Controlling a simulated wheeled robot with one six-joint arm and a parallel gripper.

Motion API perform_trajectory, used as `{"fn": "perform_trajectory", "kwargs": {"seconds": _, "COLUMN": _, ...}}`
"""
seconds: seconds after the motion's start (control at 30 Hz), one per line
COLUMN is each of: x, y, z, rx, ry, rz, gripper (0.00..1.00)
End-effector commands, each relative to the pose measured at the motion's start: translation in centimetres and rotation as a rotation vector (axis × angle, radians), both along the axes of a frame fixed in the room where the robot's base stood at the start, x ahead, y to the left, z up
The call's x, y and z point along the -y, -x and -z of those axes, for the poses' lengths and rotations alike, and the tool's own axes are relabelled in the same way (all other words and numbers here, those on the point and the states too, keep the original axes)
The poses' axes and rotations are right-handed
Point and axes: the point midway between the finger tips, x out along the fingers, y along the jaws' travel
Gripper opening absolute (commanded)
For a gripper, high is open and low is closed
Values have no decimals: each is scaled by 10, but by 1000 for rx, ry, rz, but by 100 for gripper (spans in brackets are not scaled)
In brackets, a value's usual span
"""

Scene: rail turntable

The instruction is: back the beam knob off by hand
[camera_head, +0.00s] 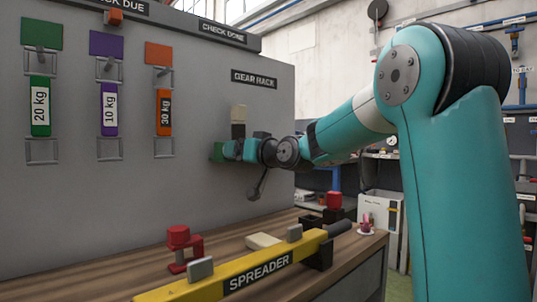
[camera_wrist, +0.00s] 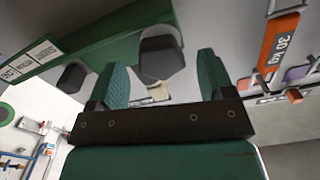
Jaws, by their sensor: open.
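A yellow beam marked SPREADER (camera_head: 210,282) lies along the wooden bench in the head view. Grey blocks stand on it, and a dark cylindrical end, which looks like a knob (camera_head: 338,229), is at its right end. My gripper (camera_head: 217,152) is well above the beam, in front of the grey panel below the GEAR RACK sign. In the wrist view my gripper (camera_wrist: 160,88) is open, its two green fingers apart with no object clearly held. A dark rounded piece (camera_wrist: 160,58) and a small cream piece (camera_wrist: 158,92) show beyond the fingers; I cannot tell whether they touch.
Green, purple (camera_head: 109,108) and orange (camera_head: 164,112) weight-labelled slings hang on the grey panel (camera_head: 70,200). A red clamp-like piece (camera_head: 180,245) stands on the bench left of the beam. A red-topped object (camera_head: 334,202) is at the bench's far end.

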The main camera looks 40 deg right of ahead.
Motion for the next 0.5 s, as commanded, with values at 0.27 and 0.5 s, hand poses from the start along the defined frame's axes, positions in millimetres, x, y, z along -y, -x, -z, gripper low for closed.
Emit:
{"fn": "perform_trajectory", "kwargs": {"seconds": 0.27, "x": 4, "y": 71, "z": 0, "rx": 2, "ry": 1, "rz": 7, "gripper": 75}}
{"fn": "perform_trajectory", "kwargs": {"seconds": 0.5, "x": 6, "y": 126, "z": 0, "rx": 0, "ry": 1, "rz": 7, "gripper": 75}}
